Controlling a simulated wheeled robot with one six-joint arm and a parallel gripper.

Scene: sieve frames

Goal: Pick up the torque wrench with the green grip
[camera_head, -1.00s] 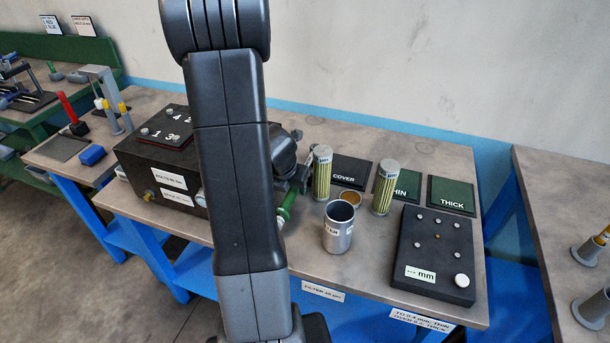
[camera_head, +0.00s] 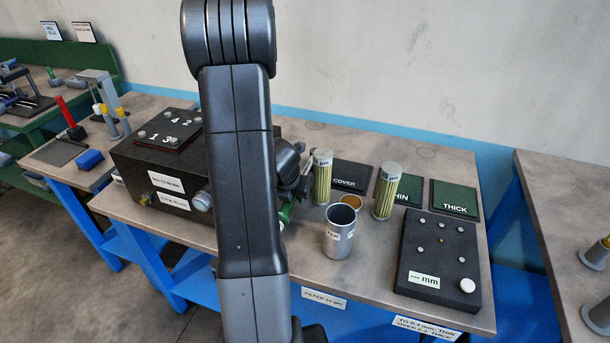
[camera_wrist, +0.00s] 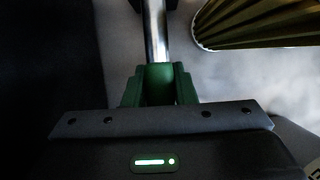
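The torque wrench's green grip (camera_wrist: 159,82) shows in the wrist view, with its shiny metal shaft (camera_wrist: 156,30) running up and away from it. My gripper (camera_wrist: 159,90) has a finger close along each side of the grip. I see no clear gap, but cannot tell whether the fingers press on it. In the head view a small part of the green grip (camera_head: 286,211) shows beside my arm, over the bench. The rest of the wrench and most of my gripper are hidden there behind my arm.
A metal cup (camera_head: 340,238), two pleated filters (camera_head: 322,178) (camera_head: 385,192) and a black gauge block (camera_head: 438,262) stand to the right on the bench (camera_head: 372,283). A black box with a numbered plate (camera_head: 150,165) stands left of my arm. One filter (camera_wrist: 255,22) is close in the wrist view.

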